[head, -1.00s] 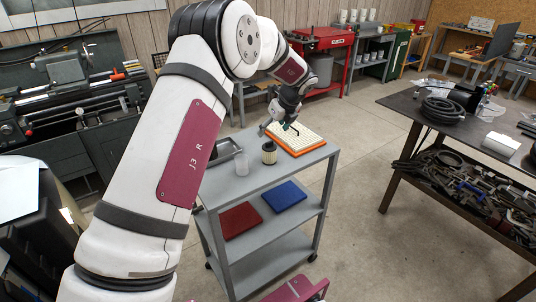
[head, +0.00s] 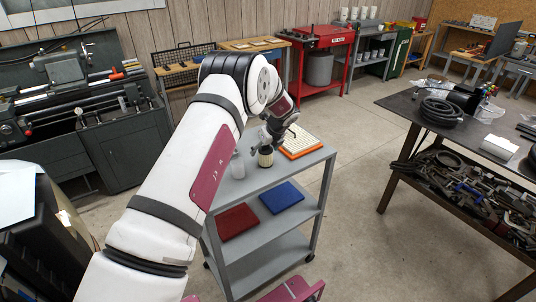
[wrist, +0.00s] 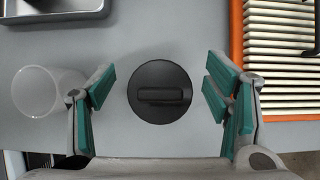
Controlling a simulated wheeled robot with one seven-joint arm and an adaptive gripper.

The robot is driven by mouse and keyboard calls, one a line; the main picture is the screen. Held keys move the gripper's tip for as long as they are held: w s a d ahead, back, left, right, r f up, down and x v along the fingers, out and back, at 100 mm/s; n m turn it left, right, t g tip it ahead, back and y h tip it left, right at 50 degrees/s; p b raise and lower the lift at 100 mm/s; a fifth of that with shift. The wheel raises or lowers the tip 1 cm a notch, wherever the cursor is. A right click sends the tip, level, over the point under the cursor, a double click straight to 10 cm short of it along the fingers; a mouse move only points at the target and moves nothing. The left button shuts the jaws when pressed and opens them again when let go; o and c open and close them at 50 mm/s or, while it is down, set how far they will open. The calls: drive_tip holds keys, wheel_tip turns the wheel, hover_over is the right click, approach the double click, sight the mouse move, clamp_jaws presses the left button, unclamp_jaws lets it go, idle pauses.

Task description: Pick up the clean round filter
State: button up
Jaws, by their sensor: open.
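The round filter (head: 266,158) stands upright on the top shelf of the grey cart, with a pale pleated side and a dark top. In the wrist view, its black round top (wrist: 160,108) with a raised bar shows from above. My gripper (wrist: 158,88) is open, with green-padded fingers on the left and right of the filter and clear gaps on both sides. In the head view, my gripper (head: 267,146) is right over the filter and hides part of its top. I cannot tell exactly how far down the fingers reach.
A translucent cup (wrist: 36,92) stands close outside the left finger. An orange-framed flat filter (wrist: 237,36) lies to the right, and a metal tray (wrist: 60,14) is at the upper left. The cart's middle shelf holds a red item (head: 237,221) and a blue item (head: 282,197).

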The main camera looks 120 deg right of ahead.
drive_tip(key=shift+x, duration=1)
drive_tip(key=c, duration=1.3)
drive_tip(key=shift+r, duration=0.1)
